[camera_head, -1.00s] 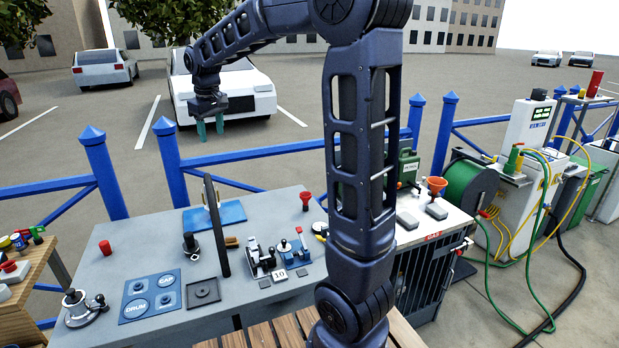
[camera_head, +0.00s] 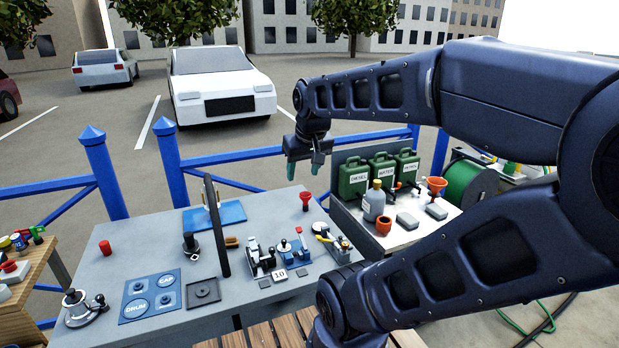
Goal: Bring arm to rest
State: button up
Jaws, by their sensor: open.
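Green cans (camera_head: 353,179) stand on a stand to the right. A blue fence (camera_head: 100,165) runs behind.

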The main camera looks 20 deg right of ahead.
jog(key=shift+s+d+f+m, duration=0.2)
jog(key=shift+s+f, duration=0.2)
jog(key=shift+s, duration=0.15)
jog(key=shift+s+d+f+m, duration=0.1)
jog(key=shift+s+d+f, duration=0.1)
jog(key=shift+s+f, duration=0.25)
